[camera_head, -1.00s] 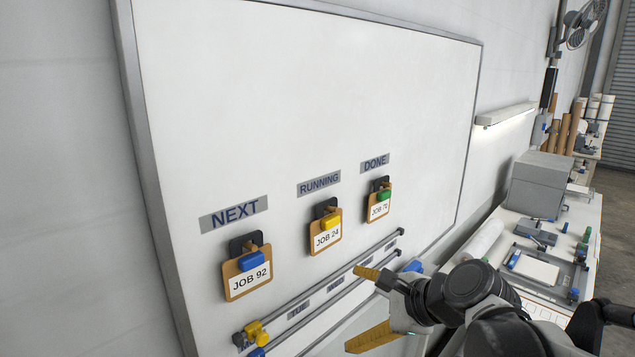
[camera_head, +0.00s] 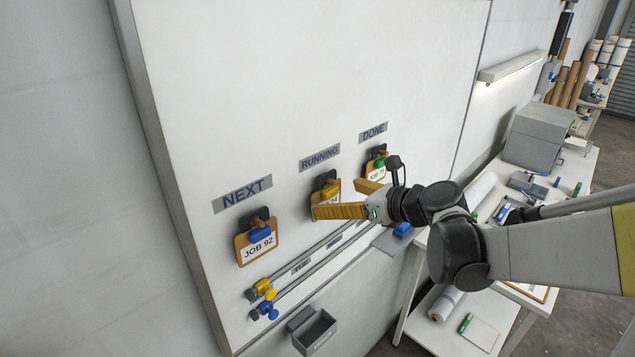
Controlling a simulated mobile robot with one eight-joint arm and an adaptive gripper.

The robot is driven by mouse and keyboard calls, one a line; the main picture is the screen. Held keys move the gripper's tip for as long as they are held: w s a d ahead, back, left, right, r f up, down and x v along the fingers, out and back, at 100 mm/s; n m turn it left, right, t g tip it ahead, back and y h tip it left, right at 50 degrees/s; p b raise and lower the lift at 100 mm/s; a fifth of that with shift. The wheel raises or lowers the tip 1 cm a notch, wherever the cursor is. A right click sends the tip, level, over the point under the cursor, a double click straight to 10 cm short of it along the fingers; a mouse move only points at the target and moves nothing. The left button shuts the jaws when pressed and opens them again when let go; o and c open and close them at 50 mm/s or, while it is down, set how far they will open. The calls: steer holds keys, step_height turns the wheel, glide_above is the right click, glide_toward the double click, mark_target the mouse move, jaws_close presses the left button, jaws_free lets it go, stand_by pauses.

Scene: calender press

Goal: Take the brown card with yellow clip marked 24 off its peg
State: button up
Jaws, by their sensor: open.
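The brown card with the yellow clip (camera_head: 329,187), marked JOB 24 a second ago, hangs on its peg under the RUNNING label (camera_head: 319,157) on the whiteboard. Its lower part and most of its number are hidden behind my gripper's finger. My gripper (camera_head: 335,199) is open, with its yellow fingers pointing left. One finger crosses in front of the card's lower part and the other lies to the right of the card. I cannot tell whether a finger touches the card.
The JOB 92 card (camera_head: 257,242) with a blue clip hangs at left under NEXT. A green-clipped card (camera_head: 377,165) hangs close behind my gripper under DONE. Rails with yellow and blue clips (camera_head: 264,288) and a grey bin (camera_head: 314,333) are below. A cluttered bench stands right.

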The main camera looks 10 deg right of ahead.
mark_target(333, 194)
steer(key=x, duration=0.4)
steer(key=shift+w+p, duration=0.35)
steer(key=shift+s, duration=0.2)
steer(key=shift+w, duration=0.1)
steer(key=c, duration=0.8)
steer(key=shift+r, duration=0.15)
steer(key=shift+d+r+b, duration=0.1)
steer(key=shift+r+b, duration=0.05)
steer(key=shift+b, duration=0.2)
steer(key=s+d+b, duration=0.2)
steer(key=s+d, duration=0.8)
steer(key=s, duration=0.4)
steer(key=shift+s, duration=0.4)
steer(key=shift+d+r, duration=0.15)
steer(key=shift+r, duration=0.25)
